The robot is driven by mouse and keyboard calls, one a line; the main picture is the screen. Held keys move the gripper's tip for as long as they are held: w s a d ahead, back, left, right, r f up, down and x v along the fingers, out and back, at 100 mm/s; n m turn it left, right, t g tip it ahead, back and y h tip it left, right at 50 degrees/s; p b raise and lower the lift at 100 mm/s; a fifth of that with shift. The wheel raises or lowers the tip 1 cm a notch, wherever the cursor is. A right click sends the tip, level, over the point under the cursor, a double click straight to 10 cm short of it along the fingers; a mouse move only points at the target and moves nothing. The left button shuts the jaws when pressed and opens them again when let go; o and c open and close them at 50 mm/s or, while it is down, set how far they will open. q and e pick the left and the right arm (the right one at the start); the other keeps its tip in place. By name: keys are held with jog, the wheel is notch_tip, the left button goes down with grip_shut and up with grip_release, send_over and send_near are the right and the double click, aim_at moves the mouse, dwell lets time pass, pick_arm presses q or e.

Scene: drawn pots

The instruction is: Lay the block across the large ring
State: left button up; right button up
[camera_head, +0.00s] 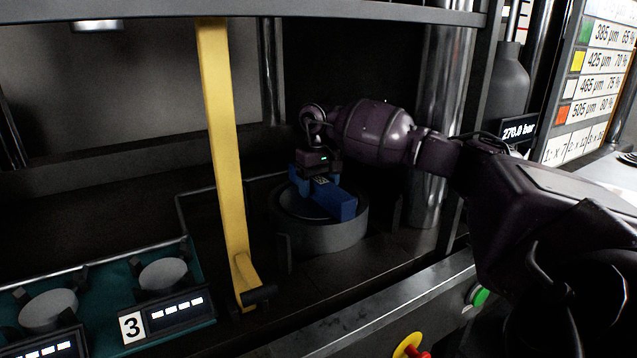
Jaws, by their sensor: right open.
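The blue block (336,198) lies at a slant over the large grey ring (322,238), its near end at the ring's front right rim. Whether its far end rests on the rim is hard to tell, because my gripper covers that part. My right gripper (316,172) is open and sits right over the far half of the block, pointing down. Its fingertips are dark and partly hidden, so I cannot tell if they touch the block. My left gripper is not in view.
A yellow upright bar (224,140) stands left of the ring. A teal tray (105,290) with round grey pieces is at the lower left. A metal column (440,110) rises behind my right arm. A metal rail (370,310) runs along the front, with a yellow-red knob below.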

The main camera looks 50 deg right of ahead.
notch_tip(320, 180, up, 11)
jog(key=shift+r, duration=0.1)
dwell(0.5)
dwell(0.5)
